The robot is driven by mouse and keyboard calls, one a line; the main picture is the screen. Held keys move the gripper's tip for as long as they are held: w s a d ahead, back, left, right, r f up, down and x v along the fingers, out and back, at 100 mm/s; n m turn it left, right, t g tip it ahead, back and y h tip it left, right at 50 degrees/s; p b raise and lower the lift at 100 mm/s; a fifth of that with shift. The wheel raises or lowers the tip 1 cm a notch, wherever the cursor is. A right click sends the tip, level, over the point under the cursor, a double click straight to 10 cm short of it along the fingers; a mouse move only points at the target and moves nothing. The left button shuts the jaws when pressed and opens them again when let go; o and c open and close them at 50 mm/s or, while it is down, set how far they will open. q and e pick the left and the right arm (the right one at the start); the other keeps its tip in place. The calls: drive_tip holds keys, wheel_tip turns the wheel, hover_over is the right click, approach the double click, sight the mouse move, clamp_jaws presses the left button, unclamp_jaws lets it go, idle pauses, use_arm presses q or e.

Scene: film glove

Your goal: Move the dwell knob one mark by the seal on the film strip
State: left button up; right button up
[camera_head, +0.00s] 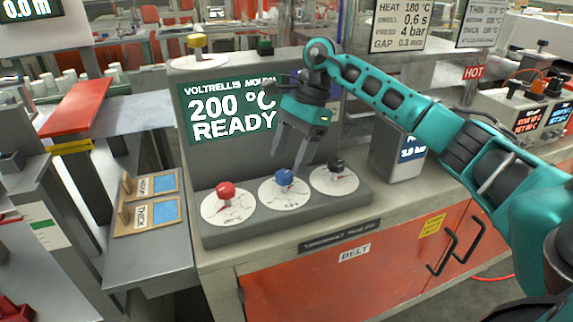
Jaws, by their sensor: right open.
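Three knobs stand on round white dials on the grey console: a red knob (226,189) at left, a blue knob (284,178) in the middle and a black knob (336,166) at right. The dial lettering is too small to read, so I cannot tell which is the dwell knob. My right gripper (288,158) is open, fingers pointing down, just above the blue knob and apparently not touching it. Two wooden holders with pale blue pieces, possibly film strips, lie at left: an upper one (155,184) and a lower one (160,214). My left gripper is not in view.
A screen (225,112) reads 200 °C READY, partly behind my right gripper. A card (402,22) lists heat, dwell, press and gap; another card (480,22) hangs beside it. A grey box (398,155) stands right of the dials. A yellow-topped knob (197,42) sits on top.

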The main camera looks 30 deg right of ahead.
drive_tip(key=v, duration=0.9)
drive_tip(key=shift+r+p, duration=0.3)
drive_tip(key=shift+r, duration=0.05)
drive_tip(key=shift+s, duration=0.1)
